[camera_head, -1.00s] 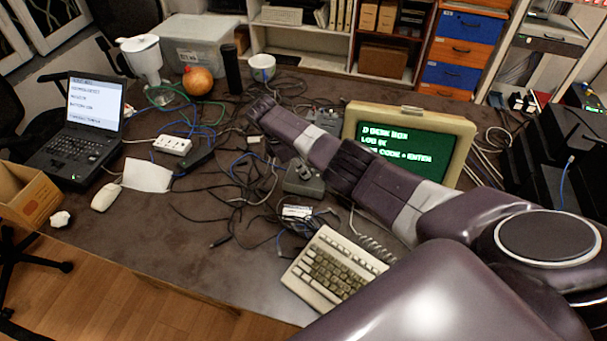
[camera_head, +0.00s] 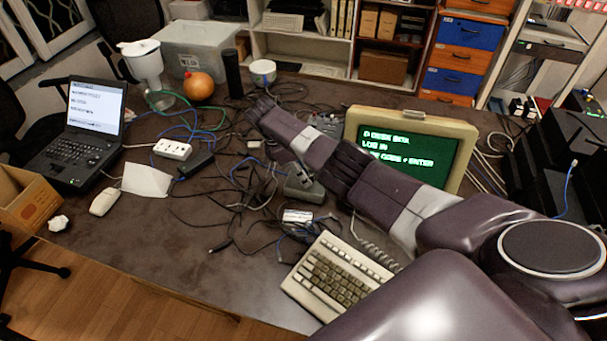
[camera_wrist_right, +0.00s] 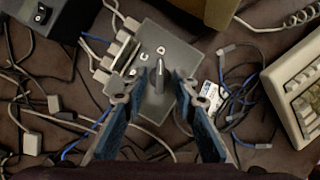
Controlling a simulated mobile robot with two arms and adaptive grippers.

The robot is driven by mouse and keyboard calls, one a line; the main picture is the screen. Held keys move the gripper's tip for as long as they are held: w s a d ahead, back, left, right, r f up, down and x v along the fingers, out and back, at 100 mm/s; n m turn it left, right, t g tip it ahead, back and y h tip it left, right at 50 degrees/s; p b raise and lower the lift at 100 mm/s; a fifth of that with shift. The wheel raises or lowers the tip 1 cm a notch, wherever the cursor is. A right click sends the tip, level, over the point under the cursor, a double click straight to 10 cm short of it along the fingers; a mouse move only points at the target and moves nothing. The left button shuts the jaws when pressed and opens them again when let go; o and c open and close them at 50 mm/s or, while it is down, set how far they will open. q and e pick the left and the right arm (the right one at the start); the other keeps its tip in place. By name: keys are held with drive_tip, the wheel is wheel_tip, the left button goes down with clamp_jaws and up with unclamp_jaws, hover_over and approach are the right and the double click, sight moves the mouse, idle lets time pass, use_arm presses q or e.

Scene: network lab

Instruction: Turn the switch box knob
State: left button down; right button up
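The grey switch box (camera_head: 304,187) sits among cables on the desk, left of the green-screen monitor in the head view. In the right wrist view the box (camera_wrist_right: 182,57) shows from above, with small light letter marks on its face. Its slim grey knob (camera_wrist_right: 159,72) points up the picture, towards the marks. My right gripper (camera_wrist_right: 158,88) is open, one blue finger on each side of the knob. I cannot tell whether either finger touches it. In the head view my right arm reaches over the desk and its fingertips are not clear. My left gripper is not in view.
Cables lie around the box, with plugs along its left side in the wrist view. The beige keyboard (camera_head: 335,279) and monitor (camera_head: 455,132) stand close by.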

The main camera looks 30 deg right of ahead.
drive_tip(key=v, duration=1.2)
idle(0.3)
